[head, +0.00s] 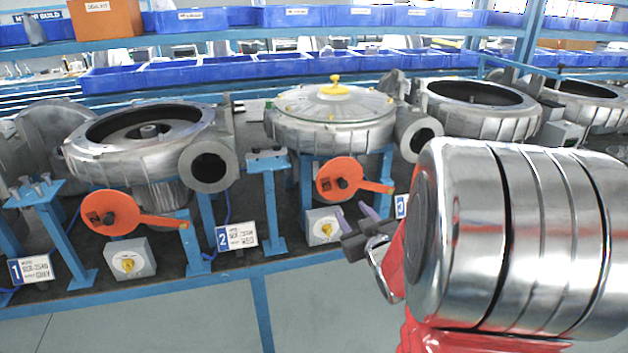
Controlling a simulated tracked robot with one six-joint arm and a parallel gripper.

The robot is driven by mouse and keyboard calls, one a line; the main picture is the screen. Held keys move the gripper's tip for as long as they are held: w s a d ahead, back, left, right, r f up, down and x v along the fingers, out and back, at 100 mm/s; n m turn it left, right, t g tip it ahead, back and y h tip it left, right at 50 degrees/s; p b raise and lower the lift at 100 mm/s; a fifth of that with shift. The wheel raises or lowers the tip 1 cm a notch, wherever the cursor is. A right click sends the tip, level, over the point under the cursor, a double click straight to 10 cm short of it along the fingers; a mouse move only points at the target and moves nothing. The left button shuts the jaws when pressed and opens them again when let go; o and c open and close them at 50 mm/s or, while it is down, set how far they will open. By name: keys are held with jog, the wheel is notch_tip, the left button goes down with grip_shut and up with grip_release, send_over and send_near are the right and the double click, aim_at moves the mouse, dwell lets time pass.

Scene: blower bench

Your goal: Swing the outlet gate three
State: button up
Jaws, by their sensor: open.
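The placard marked 3 (401,206) shows at its left part; my arm covers the bench to its right. No orange gate shows beside it on that side, so gate three appears hidden. Two orange disc gates with lever arms show: one (338,177) between placards 2 and 3, one (108,213) between placards 1 and 2. Both levers point right and slightly down. My gripper (356,218) is open and empty, its dark fingers with purplish tips in front of the bench, left of placard 3. Contact with anything there cannot be told.
Grey blower housings stand in a row: an open one (147,158), one with a clear cover and yellow knob (330,136), and open ones (478,126) further right. Grey boxes with yellow knobs (324,228) sit low. Blue bins (190,73) line shelves behind. Floor in front is clear.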

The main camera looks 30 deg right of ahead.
jog(key=s+d+t, duration=0.2)
jog(key=shift+d+f, duration=0.35)
jog(key=shift+f, duration=0.05)
jog(key=shift+w, duration=0.2)
